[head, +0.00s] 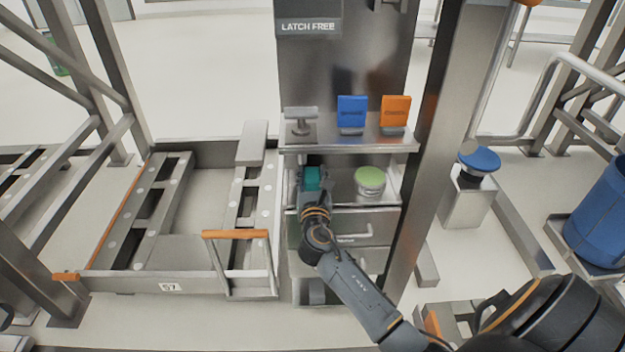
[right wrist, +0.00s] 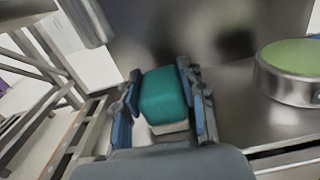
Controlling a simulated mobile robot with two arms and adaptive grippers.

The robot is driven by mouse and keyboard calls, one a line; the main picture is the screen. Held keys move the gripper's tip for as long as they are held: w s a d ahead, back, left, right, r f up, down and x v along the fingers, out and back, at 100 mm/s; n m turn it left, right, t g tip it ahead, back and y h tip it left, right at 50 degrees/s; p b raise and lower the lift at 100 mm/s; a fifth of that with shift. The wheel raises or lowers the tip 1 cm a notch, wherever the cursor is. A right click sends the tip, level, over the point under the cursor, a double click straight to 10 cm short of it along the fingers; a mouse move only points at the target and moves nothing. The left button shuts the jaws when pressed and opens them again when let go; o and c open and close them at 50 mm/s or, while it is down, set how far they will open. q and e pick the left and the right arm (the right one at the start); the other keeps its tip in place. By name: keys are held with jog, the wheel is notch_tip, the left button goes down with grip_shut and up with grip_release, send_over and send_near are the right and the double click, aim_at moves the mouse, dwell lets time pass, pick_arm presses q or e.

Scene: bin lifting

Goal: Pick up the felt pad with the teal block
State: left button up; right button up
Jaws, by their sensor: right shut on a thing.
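The teal block (head: 312,178) is at the left part of the metal shelf tray in the head view. In the right wrist view the teal block (right wrist: 163,95) stands between the two fingers, with a pale pad (right wrist: 170,127) showing under it. My right gripper (head: 312,190) is shut on this piece, with one finger on each side in the right wrist view (right wrist: 160,82). Whether the pad touches the shelf is hard to tell. My left gripper is not in view.
A round metal piece with a green top (head: 370,181) stands to the right on the same shelf (head: 340,197). A blue sign (head: 352,111) and an orange sign (head: 395,111) stand on the ledge above. A drawer (head: 345,228) is below. A large metal frame (head: 200,190) lies to the left.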

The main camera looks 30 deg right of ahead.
aim_at(312, 173)
jog(key=shift+r+p, duration=0.35)
jog(key=shift+r, duration=0.15)
notch_tip(312, 173, up, 3)
jog(key=shift+p, duration=0.9)
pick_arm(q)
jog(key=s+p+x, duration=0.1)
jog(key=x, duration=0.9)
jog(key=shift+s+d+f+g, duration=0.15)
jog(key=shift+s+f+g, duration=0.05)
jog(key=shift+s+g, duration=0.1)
pick_arm(e)
jog(key=v, duration=1.8)
jog(key=shift+f, duration=0.25)
jog(key=shift+r, duration=0.1)
